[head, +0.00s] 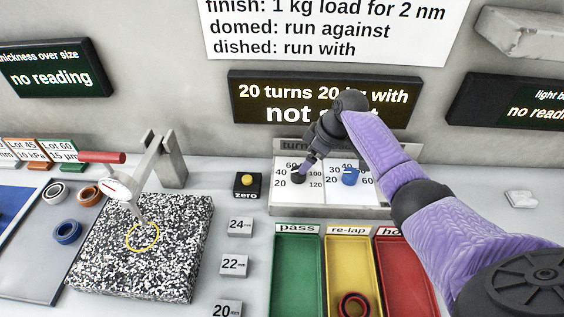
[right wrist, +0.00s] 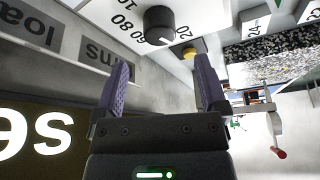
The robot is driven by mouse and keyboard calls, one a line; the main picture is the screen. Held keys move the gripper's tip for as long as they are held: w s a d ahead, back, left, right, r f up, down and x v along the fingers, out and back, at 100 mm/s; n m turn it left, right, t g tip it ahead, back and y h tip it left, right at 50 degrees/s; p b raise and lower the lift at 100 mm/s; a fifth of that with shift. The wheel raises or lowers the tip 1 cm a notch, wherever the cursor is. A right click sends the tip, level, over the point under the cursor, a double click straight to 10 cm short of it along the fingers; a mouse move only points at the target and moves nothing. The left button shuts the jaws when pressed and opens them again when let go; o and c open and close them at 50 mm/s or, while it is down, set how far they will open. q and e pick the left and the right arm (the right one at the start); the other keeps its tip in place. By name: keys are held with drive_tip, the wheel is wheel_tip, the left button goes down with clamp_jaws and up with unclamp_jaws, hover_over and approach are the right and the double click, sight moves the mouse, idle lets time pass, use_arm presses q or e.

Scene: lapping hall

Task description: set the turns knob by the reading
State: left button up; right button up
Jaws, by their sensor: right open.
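The black turns knob (head: 298,177) sits on the left white dial of the panel, with marks from 20 to 120. It also shows in the right wrist view (right wrist: 158,24), beyond my fingertips; its setting is hard to read. My right gripper (head: 310,162) is open, just above and behind the knob. The display (head: 290,94) reads "20 turns 20 kg with" and "not", the rest partly hidden by my right arm. My left gripper is not in view.
A blue knob (head: 350,177) stands right of the black one. The yellow zero button (head: 247,181) is to the left. Green, yellow and red trays (head: 297,275) lie in front, with a ring (head: 354,304) in the yellow one. A gauge stand (head: 165,160) rises behind the speckled plate (head: 180,225).

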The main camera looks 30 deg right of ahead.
sight(298, 175)
drive_tip(key=b+x, duration=0.2)
drive_tip(key=x, duration=0.4)
drive_tip(key=shift+f+b, duration=0.25)
drive_tip(key=shift+b, duration=0.05)
drive_tip(key=shift+w+a+f, duration=0.15)
drive_tip(key=shift+w+f, duration=0.05)
drive_tip(key=shift+f, duration=0.1)
drive_tip(key=shift+r, duration=0.1)
